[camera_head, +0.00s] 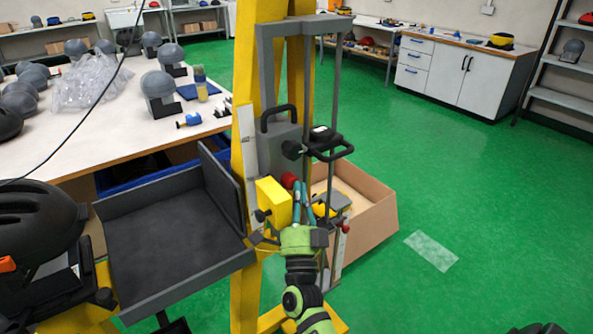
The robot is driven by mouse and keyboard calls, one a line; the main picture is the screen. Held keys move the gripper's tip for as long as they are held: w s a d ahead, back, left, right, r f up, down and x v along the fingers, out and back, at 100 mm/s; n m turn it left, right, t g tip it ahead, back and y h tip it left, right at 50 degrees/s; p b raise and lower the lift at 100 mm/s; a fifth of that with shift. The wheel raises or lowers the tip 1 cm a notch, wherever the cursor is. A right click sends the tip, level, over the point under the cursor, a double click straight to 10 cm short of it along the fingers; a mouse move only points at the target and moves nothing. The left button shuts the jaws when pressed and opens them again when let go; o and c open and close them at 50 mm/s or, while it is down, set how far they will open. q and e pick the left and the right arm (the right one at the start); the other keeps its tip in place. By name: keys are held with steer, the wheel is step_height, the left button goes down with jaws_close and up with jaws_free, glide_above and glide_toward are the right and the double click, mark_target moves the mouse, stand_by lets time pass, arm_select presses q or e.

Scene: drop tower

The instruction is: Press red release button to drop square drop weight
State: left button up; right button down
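A red button (289,180) sits at the top of a yellow box (273,203) on the yellow drop tower (245,75). My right gripper (301,187) points up from below, its teal fingers close together with nothing seen between them. Its fingertips are just right of the button in the picture; whether they touch it I cannot tell. A grey block with a black handle (282,143) and a black part with a loop handle (328,146) are on the tower's frame above. Which of these is the square drop weight is unclear. My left gripper is not in view.
A dark tray (180,286) juts out left of the tower. A cardboard box (373,218) stands on the floor behind it at right. A white table (110,130) with grey headforms is at left. A black helmet (38,225) is at near left. The green floor at right is largely clear.

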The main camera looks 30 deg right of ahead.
steer(key=shift+w+a+r+b, duration=0.2)
steer(key=shift+w+r+b, duration=0.45)
steer(key=shift+r, duration=0.4)
stand_by(2.0)
steer(key=shift+s+d+p, duration=0.1)
steer(key=shift+d+p, duration=0.15)
steer(key=shift+p, duration=0.15)
steer(key=shift+d+f, duration=0.2)
steer(key=shift+d, duration=0.25)
steer(key=shift+s, duration=0.1)
steer(key=s, duration=0.1)
steer(key=s+f+p, duration=0.1)
steer(key=s, duration=0.1)
steer(key=s+p, duration=0.1)
steer(key=shift+s+f, duration=0.2)
steer(key=shift+f, duration=0.05)
